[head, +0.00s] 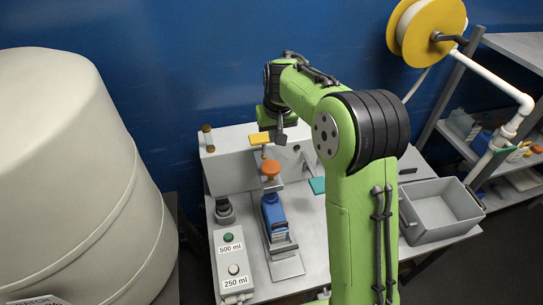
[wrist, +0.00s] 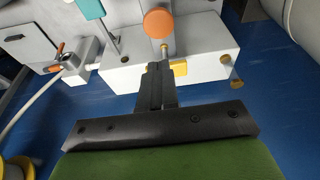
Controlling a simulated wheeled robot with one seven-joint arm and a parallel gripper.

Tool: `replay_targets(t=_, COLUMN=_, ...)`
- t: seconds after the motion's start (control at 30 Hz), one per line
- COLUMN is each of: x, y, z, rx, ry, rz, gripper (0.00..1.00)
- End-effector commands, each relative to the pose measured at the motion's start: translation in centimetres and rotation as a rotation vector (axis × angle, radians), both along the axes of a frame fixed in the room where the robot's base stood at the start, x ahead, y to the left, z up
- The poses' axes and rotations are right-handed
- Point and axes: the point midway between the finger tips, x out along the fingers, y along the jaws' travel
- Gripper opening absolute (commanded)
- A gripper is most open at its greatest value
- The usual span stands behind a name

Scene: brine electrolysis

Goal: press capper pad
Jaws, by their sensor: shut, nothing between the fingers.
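An orange round pad (head: 270,168) stands above a blue bottle (head: 273,212) in a grey fixture. A yellow plate (head: 260,138) stands just behind it, and a teal plate (head: 317,185) lies to the right. No label shows which is the capper pad. My gripper (head: 280,137) is above the grey housing, close to the yellow plate's right side. In the wrist view my gripper (wrist: 165,68) is shut and empty, its tips overlapping part of the yellow plate (wrist: 180,68). The orange pad (wrist: 158,22) shows beyond the tips. I cannot tell whether they touch anything.
A button box (head: 232,262) labelled 500 ml and 250 ml stands at the table's left front. A grey bin (head: 440,212) is at the right. A large cream tank (head: 75,175) fills the left. My arm hides part of the table.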

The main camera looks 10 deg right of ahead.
Motion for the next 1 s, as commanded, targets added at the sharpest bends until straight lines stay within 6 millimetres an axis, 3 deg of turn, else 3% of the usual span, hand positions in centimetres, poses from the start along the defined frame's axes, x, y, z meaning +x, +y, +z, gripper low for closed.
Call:
replay_targets(t=0.27, x=0.1, y=0.0, z=-0.7, rx=0.0, ry=0.002, rz=0.001, gripper=0.0)
replay_targets(t=0.8, x=2.7, y=0.0, z=-11.2, rx=0.0, ry=0.005, rz=0.002, gripper=0.0)
replay_targets(t=1.0, x=2.7, y=0.0, z=-13.4, rx=-0.001, ry=0.001, rz=0.002, gripper=0.0)
